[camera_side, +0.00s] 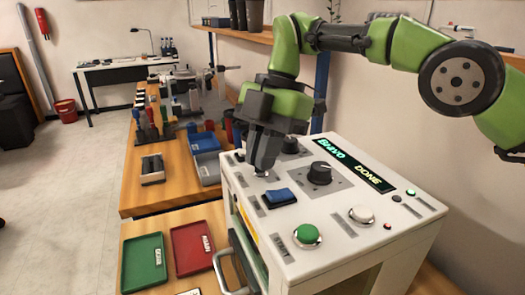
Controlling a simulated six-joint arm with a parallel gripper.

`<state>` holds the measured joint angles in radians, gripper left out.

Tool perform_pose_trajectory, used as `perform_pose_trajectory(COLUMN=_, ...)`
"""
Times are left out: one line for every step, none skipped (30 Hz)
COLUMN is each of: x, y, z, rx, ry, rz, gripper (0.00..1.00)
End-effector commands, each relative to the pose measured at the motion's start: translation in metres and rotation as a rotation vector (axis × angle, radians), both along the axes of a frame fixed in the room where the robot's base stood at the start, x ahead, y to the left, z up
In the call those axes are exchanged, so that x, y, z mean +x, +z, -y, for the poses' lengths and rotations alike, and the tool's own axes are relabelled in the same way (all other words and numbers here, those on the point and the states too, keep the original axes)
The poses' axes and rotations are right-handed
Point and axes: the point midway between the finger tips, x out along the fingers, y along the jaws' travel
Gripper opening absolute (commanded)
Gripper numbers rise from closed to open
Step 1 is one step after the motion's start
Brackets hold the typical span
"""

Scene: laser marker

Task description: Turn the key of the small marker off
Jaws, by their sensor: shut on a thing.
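The small marker (345,244) is a white box with a sloped control panel on top. My gripper (262,172) points down at the panel's left part, and its dark fingers are shut on the key (261,174). Only a small bright bit shows under the fingertips; the rest of the key and its angle are hidden. The display (352,166) at the panel's back reads "BRAVO" and "DONE" in lit letters.
Close to my fingers on the panel are a blue switch (279,196) and a black knob (320,173). A green button (307,235) and a pale button (361,214) stand nearer the front. Green (143,262) and red (192,247) trays lie on the bench to the left.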

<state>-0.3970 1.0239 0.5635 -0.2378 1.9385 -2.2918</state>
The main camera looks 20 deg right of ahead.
Motion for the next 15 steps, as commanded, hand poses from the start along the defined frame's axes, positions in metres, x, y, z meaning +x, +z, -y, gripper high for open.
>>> perform_pose_trajectory(x=0.0003, y=0.0002, z=-0.0002, rx=0.000, ry=0.012, rz=0.002, gripper=0.00)
perform_pose_trajectory(x=0.0003, y=0.0003, z=0.0000, rx=0.000, ry=0.019, rz=0.002, gripper=0.00)
perform_pose_trajectory(x=0.0003, y=0.0003, z=-0.0001, rx=0.000, ry=0.027, rz=0.002, gripper=0.00)
perform_pose_trajectory(x=0.0001, y=0.0006, z=-0.0002, rx=0.001, ry=0.032, rz=0.001, gripper=0.00)
perform_pose_trajectory(x=0.0002, y=0.0007, z=-0.0002, rx=0.001, ry=0.036, rz=0.002, gripper=0.00)
perform_pose_trajectory(x=0.0002, y=0.0005, z=-0.0001, rx=0.000, ry=0.040, rz=0.002, gripper=0.00)
perform_pose_trajectory(x=0.0001, y=0.0005, z=0.0000, rx=0.000, ry=0.042, rz=0.001, gripper=0.00)
perform_pose_trajectory(x=0.0001, y=0.0005, z=0.0000, rx=0.000, ry=0.044, rz=0.001, gripper=0.00)
perform_pose_trajectory(x=0.0000, y=0.0005, z=0.0000, rx=-0.001, ry=0.046, rz=0.001, gripper=0.00)
perform_pose_trajectory(x=0.0000, y=0.0005, z=0.0000, rx=0.000, ry=0.047, rz=0.002, gripper=0.00)
perform_pose_trajectory(x=0.0000, y=0.0005, z=0.0000, rx=-0.001, ry=0.048, rz=0.001, gripper=0.00)
perform_pose_trajectory(x=0.0000, y=0.0006, z=0.0000, rx=-0.001, ry=0.048, rz=0.001, gripper=0.00)
perform_pose_trajectory(x=0.0000, y=0.0006, z=0.0000, rx=-0.001, ry=0.048, rz=0.001, gripper=0.00)
perform_pose_trajectory(x=0.0000, y=0.0006, z=0.0000, rx=-0.001, ry=0.048, rz=0.001, gripper=0.00)
perform_pose_trajectory(x=0.0000, y=0.0005, z=0.0000, rx=-0.001, ry=0.048, rz=0.001, gripper=0.00)
